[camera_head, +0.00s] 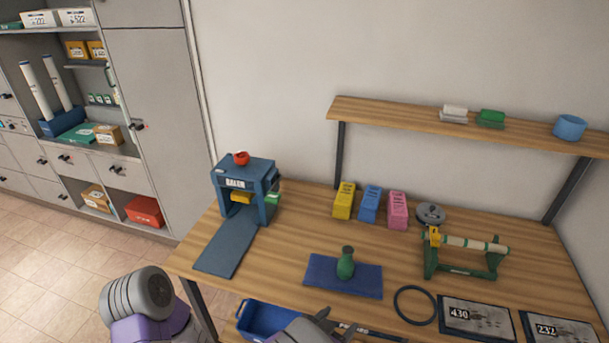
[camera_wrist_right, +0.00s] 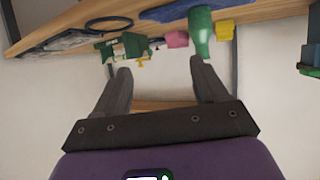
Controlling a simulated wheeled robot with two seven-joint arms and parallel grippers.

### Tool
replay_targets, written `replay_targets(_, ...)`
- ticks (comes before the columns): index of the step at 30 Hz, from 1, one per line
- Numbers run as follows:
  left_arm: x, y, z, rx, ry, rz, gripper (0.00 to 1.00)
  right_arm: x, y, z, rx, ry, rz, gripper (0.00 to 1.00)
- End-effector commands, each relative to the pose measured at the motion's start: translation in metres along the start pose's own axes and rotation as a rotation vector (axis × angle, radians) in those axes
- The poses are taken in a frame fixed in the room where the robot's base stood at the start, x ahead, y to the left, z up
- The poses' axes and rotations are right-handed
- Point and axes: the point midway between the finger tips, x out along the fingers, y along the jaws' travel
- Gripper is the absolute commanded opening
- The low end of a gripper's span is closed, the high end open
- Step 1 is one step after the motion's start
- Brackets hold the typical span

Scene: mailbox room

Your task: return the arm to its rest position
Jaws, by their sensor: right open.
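My right gripper (camera_head: 338,322) shows at the bottom edge of the head view, in front of the table's front edge. In the right wrist view the two fingers (camera_wrist_right: 161,72) are spread apart with nothing held between them. A green bottle (camera_head: 345,264) stands upright on a blue mat (camera_head: 318,275), beyond the gripper. The bottle also shows in the wrist view (camera_wrist_right: 201,32), near one fingertip in the picture; I cannot tell the gap from that view. Part of my left arm shows at the lower left of the head view, but its gripper is out of view.
A wooden table (camera_head: 290,222) carries a blue press-like machine (camera_head: 258,190), yellow, blue and pink boxes, a green roller stand (camera_head: 462,270), a black ring (camera_head: 415,305) and numbered plates. A blue bin (camera_head: 262,318) lies at the front edge. A shelf (camera_head: 400,115) hangs above.

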Motion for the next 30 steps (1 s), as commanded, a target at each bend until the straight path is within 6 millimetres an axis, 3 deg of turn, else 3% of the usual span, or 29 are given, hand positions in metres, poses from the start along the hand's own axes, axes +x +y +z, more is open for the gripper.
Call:
replay_targets(11,0.006,-0.002,-0.001,0.001,0.002,0.000,0.54,0.050,0.017,0.068,-0.121,-0.262,-0.069,0.72)
replay_targets(17,0.010,-0.004,-0.002,0.000,0.002,0.000,0.54,0.067,0.039,0.135,-0.179,-0.539,-0.158,0.72)
replay_targets(24,0.016,-0.006,-0.002,0.000,0.002,0.000,0.54,0.052,0.066,0.208,-0.185,-0.893,-0.320,0.72)
replay_targets(30,0.019,-0.007,-0.002,0.000,0.002,0.000,0.54,0.025,0.081,0.240,-0.159,-1.101,-0.468,0.72)
